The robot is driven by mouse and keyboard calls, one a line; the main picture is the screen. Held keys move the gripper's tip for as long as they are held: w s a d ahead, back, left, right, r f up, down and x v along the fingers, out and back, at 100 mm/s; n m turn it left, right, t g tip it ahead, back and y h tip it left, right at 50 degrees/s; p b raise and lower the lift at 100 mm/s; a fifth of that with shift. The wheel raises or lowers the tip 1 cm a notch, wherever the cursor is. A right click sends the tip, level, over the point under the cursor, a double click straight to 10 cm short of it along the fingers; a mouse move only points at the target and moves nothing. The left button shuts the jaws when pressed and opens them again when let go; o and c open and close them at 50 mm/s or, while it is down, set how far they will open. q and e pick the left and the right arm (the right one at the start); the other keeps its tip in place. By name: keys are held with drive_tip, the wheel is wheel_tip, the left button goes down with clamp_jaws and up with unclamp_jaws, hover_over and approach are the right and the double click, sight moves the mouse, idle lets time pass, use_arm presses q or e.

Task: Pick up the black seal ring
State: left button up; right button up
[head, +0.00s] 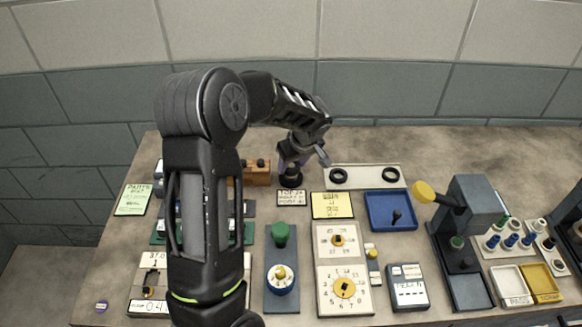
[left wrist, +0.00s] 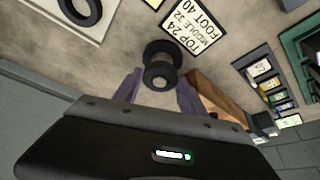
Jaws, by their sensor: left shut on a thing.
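My left gripper (head: 291,163) reaches down at the back of the bench, left of the white rack. In the left wrist view its two purplish fingers (left wrist: 158,92) stand on either side of a black seal ring (left wrist: 158,77) and are shut on it. The ring has a grey middle, and a dark round stand (left wrist: 164,49) shows just beyond it. I cannot tell whether the ring is around the stand or clear of it. In the head view the gripper hides the ring. My right gripper is not in view.
The white rack (head: 362,186) holds two other black rings (head: 338,176). A printed card (head: 291,198) lies in front of the stand, and an orange-brown block (head: 257,174) is close on the left. A blue tray (head: 389,222) is right of a yellow card (head: 332,205).

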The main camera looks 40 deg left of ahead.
use_arm(q)
drive_tip(key=c, duration=0.6)
wheel_tip(320, 180, up, 10)
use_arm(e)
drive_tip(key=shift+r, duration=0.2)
use_arm(q)
drive_tip(key=shift+r, duration=0.1)
idle(0.6)
drive_tip(key=shift+r+p, duration=0.3)
drive_tip(key=shift+r, duration=3.35)
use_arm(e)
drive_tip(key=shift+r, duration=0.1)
use_arm(q)
drive_tip(key=shift+f, duration=0.1)
